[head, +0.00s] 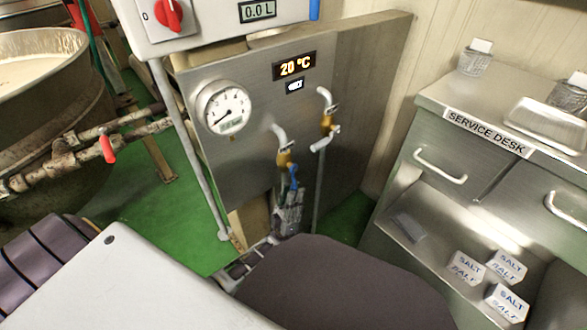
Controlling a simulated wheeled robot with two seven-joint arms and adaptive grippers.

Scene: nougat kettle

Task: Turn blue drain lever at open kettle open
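The open kettle (60,95) stands at the far left with pale contents. Its pipework (60,165) carries a red lever (107,149) hanging down; no blue lever shows there. A small blue lever (293,174) shows at the left brass tap (284,158) on the steel panel. My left gripper (290,195) is right below that tap, its fingertips close to or overlapping the blue lever. I cannot tell whether they touch it, or whether the gripper is open or shut. My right gripper is not in view.
A steel panel (365,95) bears a gauge (223,108), a 20 °C display (294,66) and a second tap (327,122). A control box (215,18) with a red knob (170,14) is above. The service desk (435,98) stands right.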

